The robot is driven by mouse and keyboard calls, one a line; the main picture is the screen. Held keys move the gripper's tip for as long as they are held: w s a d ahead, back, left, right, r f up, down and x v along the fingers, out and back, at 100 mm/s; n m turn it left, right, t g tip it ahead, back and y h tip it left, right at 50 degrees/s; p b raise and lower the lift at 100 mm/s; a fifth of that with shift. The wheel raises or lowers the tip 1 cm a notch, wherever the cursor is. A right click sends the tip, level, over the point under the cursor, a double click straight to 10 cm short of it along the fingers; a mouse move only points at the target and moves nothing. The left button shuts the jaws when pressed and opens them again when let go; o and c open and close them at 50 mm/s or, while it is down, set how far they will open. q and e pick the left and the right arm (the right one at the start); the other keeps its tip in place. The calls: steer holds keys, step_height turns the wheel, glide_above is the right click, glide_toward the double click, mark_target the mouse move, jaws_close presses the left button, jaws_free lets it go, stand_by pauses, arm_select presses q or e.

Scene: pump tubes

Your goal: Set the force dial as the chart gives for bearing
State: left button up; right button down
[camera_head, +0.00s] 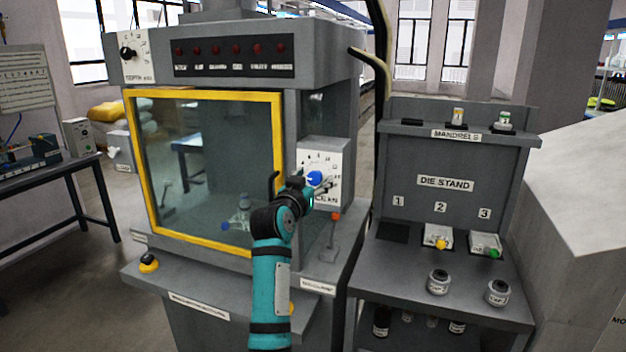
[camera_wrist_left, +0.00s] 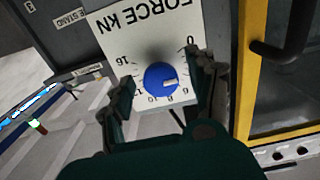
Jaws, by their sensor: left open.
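The blue force dial (camera_head: 315,178) sits on a white FORCE KN panel (camera_head: 335,160) on the press's right side. In the left wrist view the dial (camera_wrist_left: 158,78) shows upside down. Its white mark points right in that view, toward the side with the 6; the exact value is hard to tell. My left gripper (camera_head: 314,190) is at the dial. Its open fingers (camera_wrist_left: 165,76) stand on both sides of the knob, with gaps visible. A white chart (camera_head: 25,78) hangs at the far left, its text too small to read. My right gripper is not in view.
The press has a yellow-framed door (camera_head: 280,130) with a dark handle beside the panel. A red-topped lever (camera_head: 333,230) stands below the dial. A depth dial (camera_head: 128,53) is at upper left. The die stand (camera_head: 450,160) stands to the right.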

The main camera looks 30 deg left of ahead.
arm_select(q)
steer(key=c, duration=1.1)
steer(key=shift+c, duration=0.3)
steer(key=shift+m, duration=0.4)
steer(key=shift+r+m+p, duration=0.1)
steer(key=shift+m+p, duration=0.35)
steer(key=shift+m, duration=0.45)
steer(key=m+p, duration=0.1)
steer(key=m, duration=0.1)
steer(key=shift+a+m, duration=0.1)
steer(key=shift+m, duration=0.2)
steer(key=m+p, duration=0.3)
steer(key=m, duration=0.1)
steer(key=shift+r+m, duration=0.1)
steer(key=shift+m, duration=0.3)
steer(key=shift+m+p, duration=0.6)
steer(key=shift+m, duration=0.4)
